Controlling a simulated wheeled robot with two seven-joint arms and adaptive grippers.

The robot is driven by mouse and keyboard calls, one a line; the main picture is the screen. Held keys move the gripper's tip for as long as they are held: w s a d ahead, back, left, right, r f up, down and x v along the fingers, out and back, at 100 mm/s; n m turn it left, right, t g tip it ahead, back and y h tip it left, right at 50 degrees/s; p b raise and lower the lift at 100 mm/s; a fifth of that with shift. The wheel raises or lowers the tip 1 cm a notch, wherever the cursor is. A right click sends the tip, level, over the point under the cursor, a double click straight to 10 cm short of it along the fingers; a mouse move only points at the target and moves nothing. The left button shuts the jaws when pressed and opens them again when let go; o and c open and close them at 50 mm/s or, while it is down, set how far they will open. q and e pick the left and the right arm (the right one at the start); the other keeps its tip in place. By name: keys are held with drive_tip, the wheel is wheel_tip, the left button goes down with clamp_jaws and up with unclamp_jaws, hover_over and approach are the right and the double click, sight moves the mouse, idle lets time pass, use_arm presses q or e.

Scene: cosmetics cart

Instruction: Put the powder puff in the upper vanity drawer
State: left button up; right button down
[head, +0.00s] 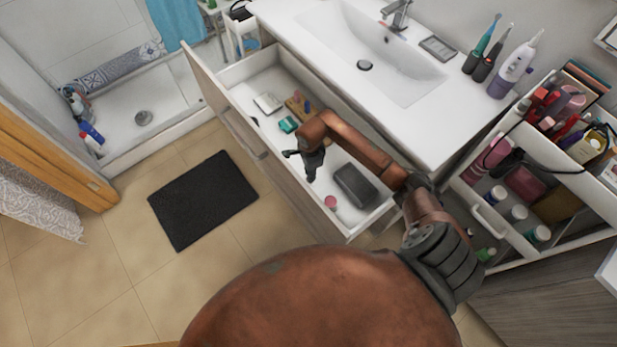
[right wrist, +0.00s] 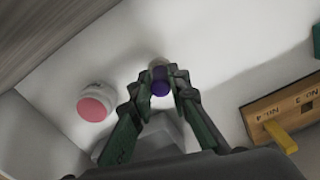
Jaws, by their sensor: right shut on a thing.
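My right gripper (head: 305,165) is over the open vanity drawer (head: 236,119). In the right wrist view its fingers (right wrist: 160,88) are shut on a small dark purple thing (right wrist: 160,80); a pale round part shows just beyond it. The fingers hide much of it, and I cannot tell for sure whether it is the powder puff. A round whitish thing with a pink face (right wrist: 93,108) sits apart on the drawer floor, left of the fingers. It also shows near the drawer's front right end in the head view (head: 330,202). My left gripper is not in view.
The drawer also holds a dark case (head: 355,186), teal items (head: 288,124), a pale box (head: 267,103) and a wooden block (right wrist: 290,105). The sink counter (head: 300,22) overhangs its back. A cosmetics cart (head: 490,222) stands at the right. Bare drawer floor shows between items.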

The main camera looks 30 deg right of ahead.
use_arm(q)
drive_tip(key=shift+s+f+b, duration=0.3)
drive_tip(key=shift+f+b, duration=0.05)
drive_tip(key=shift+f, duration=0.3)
use_arm(e)
drive_tip(key=shift+s+f, duration=0.15)
drive_tip(key=shift+f, duration=1.1)
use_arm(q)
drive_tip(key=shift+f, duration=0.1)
use_arm(e)
drive_tip(key=shift+f, duration=0.1)
drive_tip(key=shift+f, duration=0.15)
drive_tip(key=c, duration=1.8)
unclamp_jaws()
drive_tip(key=shift+r, duration=0.2)
use_arm(q)
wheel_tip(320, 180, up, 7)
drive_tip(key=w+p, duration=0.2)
drive_tip(key=p, duration=0.5)
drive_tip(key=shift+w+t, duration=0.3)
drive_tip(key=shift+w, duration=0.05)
use_arm(e)
wheel_tip(320, 180, up, 12)
drive_tip(key=shift+r, duration=0.1)
